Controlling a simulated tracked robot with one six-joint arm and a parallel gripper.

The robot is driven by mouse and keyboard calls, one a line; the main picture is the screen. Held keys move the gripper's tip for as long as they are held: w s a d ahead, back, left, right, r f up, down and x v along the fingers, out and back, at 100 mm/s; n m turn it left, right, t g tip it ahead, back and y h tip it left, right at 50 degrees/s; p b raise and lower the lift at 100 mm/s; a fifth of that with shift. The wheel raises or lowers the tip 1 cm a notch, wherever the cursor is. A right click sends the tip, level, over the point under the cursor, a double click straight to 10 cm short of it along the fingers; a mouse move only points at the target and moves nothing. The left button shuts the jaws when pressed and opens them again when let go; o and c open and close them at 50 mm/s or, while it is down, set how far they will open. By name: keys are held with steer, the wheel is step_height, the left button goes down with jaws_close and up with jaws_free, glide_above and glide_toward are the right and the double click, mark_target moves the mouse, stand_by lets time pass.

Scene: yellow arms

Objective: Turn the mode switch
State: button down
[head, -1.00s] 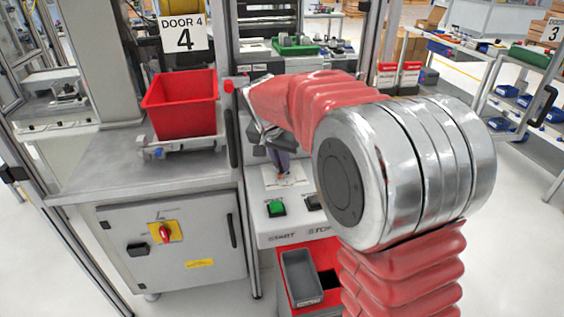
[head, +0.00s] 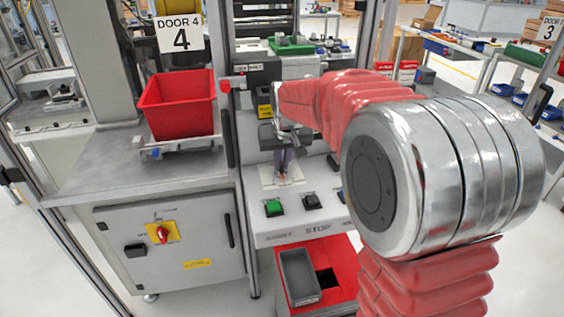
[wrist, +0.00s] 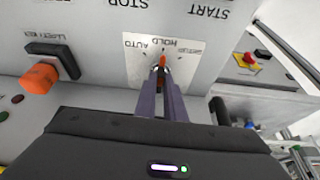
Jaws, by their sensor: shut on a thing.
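The mode switch (wrist: 162,61) is a small knob with an orange-red mark on a pale plate (wrist: 140,67). The plate is lettered AUTO, HOLD and SETUP, upside down in the wrist view. The mark appears to point near HOLD. My gripper (wrist: 161,78) is shut on the knob, with its two purple-grey fingers along either side hiding most of it. In the head view, my gripper (head: 283,171) reaches down to the plate (head: 296,179) on the sloping panel, behind the green START button (head: 273,208).
The black STOP button (head: 312,201) is beside START. An orange knob on a black bracket (wrist: 42,77) lies left in the wrist view. A red bin (head: 181,104) stands on the left bench. A red-and-yellow switch (head: 163,232) is on the cabinet front.

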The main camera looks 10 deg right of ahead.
stand_by(0.3)
steer(key=c, duration=1.8)
jaws_free()
steer(key=shift+c, duration=0.2)
steer(key=shift+r, duration=0.1)
steer(key=v, duration=1.3)
steer(key=shift+s+r, duration=0.2)
steer(key=shift+w+d, duration=0.1)
